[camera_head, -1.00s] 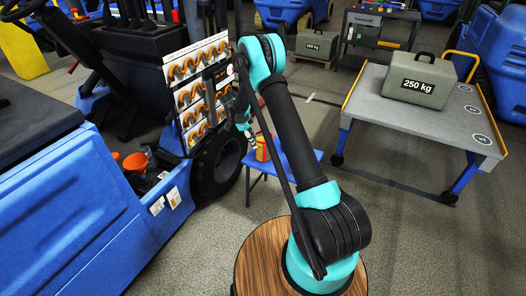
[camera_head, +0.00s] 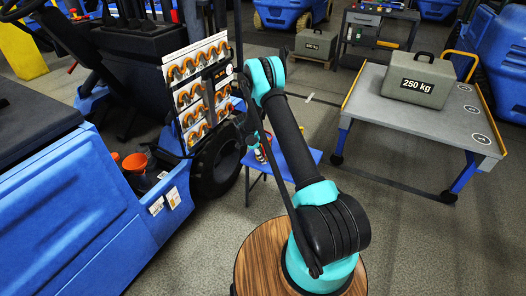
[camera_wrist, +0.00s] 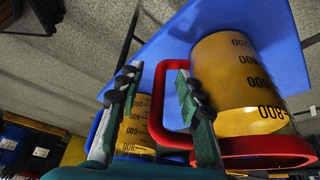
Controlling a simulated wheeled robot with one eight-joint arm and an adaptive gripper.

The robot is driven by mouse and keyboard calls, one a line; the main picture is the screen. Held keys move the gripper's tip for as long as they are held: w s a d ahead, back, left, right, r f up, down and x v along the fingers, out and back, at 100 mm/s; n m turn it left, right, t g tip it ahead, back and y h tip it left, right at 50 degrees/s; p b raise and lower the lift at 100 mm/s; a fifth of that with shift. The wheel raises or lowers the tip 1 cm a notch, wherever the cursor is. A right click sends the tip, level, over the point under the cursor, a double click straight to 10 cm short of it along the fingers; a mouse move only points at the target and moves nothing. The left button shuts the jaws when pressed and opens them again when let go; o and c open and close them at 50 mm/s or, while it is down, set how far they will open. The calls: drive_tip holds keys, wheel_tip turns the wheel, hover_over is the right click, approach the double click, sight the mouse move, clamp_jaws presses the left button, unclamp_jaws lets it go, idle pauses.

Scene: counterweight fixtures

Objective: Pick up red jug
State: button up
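The red jug (camera_wrist: 228,70) is a clear yellow measuring jug with dark markings and a red rim and handle. It fills the right of the wrist view, on a blue table (camera_wrist: 262,30). My gripper (camera_wrist: 158,74) is open, its two fingers apart. The upright bar of the red handle (camera_wrist: 155,110) shows between the fingers, and the right finger overlaps the handle's opening. Contact cannot be told. A second yellow jug with a blue handle (camera_wrist: 135,122) stands behind the left finger. In the head view my arm hides most of the gripper and jugs.
The blue table (camera_head: 305,158) stands beside a blue forklift (camera_head: 75,215) with a panel of orange-and-black hooks (camera_head: 200,85). A grey cart (camera_head: 410,125) bearing a 250 kg weight (camera_head: 422,80) is at right. Open floor lies between table and cart.

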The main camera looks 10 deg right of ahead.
clamp_jaws()
drive_tip(key=shift+r, duration=0.1)
idle(0.8)
